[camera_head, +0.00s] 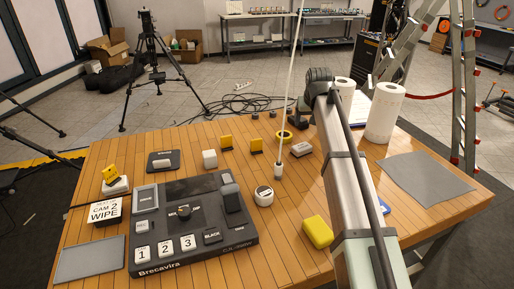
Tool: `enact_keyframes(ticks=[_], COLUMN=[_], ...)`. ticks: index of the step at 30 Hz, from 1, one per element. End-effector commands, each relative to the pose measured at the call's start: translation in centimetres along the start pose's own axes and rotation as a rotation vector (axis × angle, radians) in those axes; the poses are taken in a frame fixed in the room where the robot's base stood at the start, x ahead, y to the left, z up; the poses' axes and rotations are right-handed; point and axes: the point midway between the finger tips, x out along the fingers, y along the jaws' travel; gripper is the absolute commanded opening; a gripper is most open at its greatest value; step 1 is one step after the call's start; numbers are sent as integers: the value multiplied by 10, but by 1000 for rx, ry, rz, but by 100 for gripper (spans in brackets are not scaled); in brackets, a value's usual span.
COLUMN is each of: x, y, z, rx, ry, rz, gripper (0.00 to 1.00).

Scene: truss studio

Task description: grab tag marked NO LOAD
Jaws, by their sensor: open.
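I cannot read NO LOAD on anything in view. Two small yellow upright pieces on dark feet, the left one (226,142) and the right one (256,146), stand at the back middle of the table; any lettering is too small to read. Another yellow piece (109,173) sits tilted on a white block at the left. A white card (105,212) at the left reads CAM 2 WIPE.
A black switcher panel (205,252) fills the table's front left. A thin white rod (289,100) stands upright from a small base. A white round device (263,196), yellow block (317,231), paper rolls (384,112) and grey mat (425,176) also lie about. Bare wood shows around the middle.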

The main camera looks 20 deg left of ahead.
Motion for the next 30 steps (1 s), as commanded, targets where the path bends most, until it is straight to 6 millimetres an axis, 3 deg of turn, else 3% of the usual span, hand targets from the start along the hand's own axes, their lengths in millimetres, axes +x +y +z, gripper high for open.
enact_keyframes(ticks=[1,6,12,17,30], x=[-8,-28,-45,-45,21], y=[-32,-114,-169,-184,-192], z=[2,12,23,27,32], rx=[-35,-127,-192,-210,-210], ry=[-8,-36,-57,-64,-64], rz=[-24,-92,-139,-151,-150], gripper=[79,79,79,79,79])
